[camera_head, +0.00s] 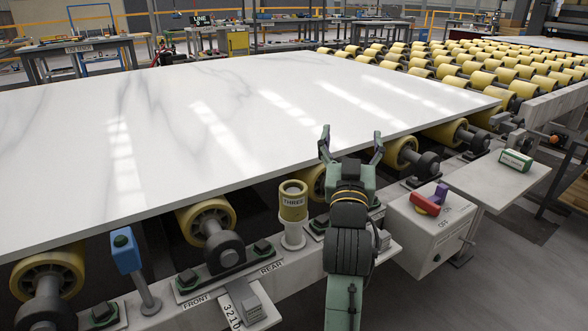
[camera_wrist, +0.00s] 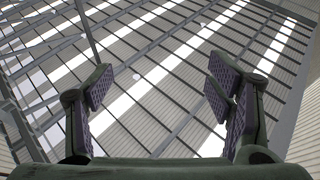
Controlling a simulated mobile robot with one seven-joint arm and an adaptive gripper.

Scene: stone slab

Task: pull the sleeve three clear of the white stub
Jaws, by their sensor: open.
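The sleeve three (camera_head: 293,203) is a yellow-olive ring marked "THREE" in the head view. It sits upright on the white stub (camera_head: 292,236), whose lower part and base show below it. My gripper (camera_head: 350,145) is to the right of the sleeve, raised higher in the picture, with its fingers spread and pointing up. In the wrist view my gripper (camera_wrist: 165,90) is open with nothing between its pads. Neither the sleeve nor the stub shows in the wrist view, which looks at the roof.
The stone slab (camera_head: 220,130) lies on yellow rollers (camera_head: 206,217) behind the sleeve. A blue sensor post (camera_head: 128,253) stands to the left on the rail. A grey switch box (camera_head: 428,232) with a red handle and a side shelf (camera_head: 497,183) with a green box are at right.

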